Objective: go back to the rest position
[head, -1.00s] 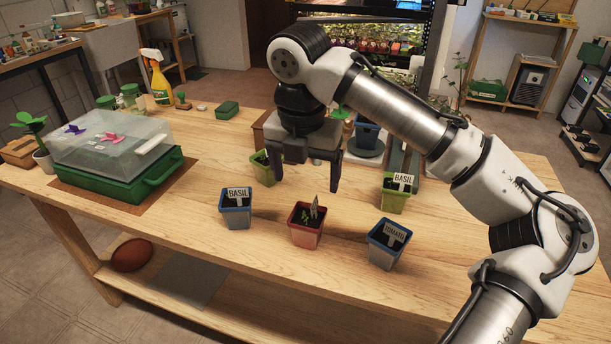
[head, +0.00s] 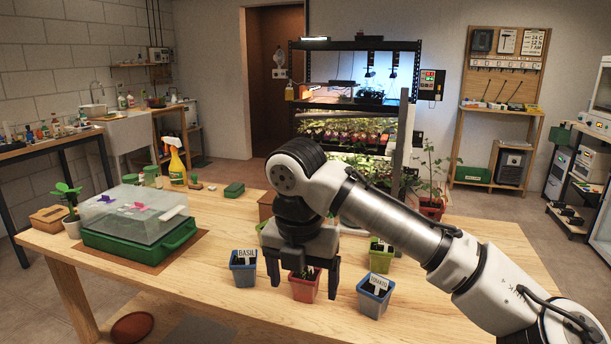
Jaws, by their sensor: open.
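My gripper (head: 303,277) is open, its two dark fingers pointing down above the table. In the picture its fingers stand either side of the red pot (head: 305,288) with a seedling, partly covering it; I cannot tell the exact height between them. Nothing shows between the fingertips as held. A green pot (head: 382,249) stands behind, and another green pot is mostly hidden behind my gripper.
A green propagator box with a clear lid (head: 135,222) stands on the left of the wooden table (head: 205,290). A lit plant rack (head: 345,130) is behind the table.

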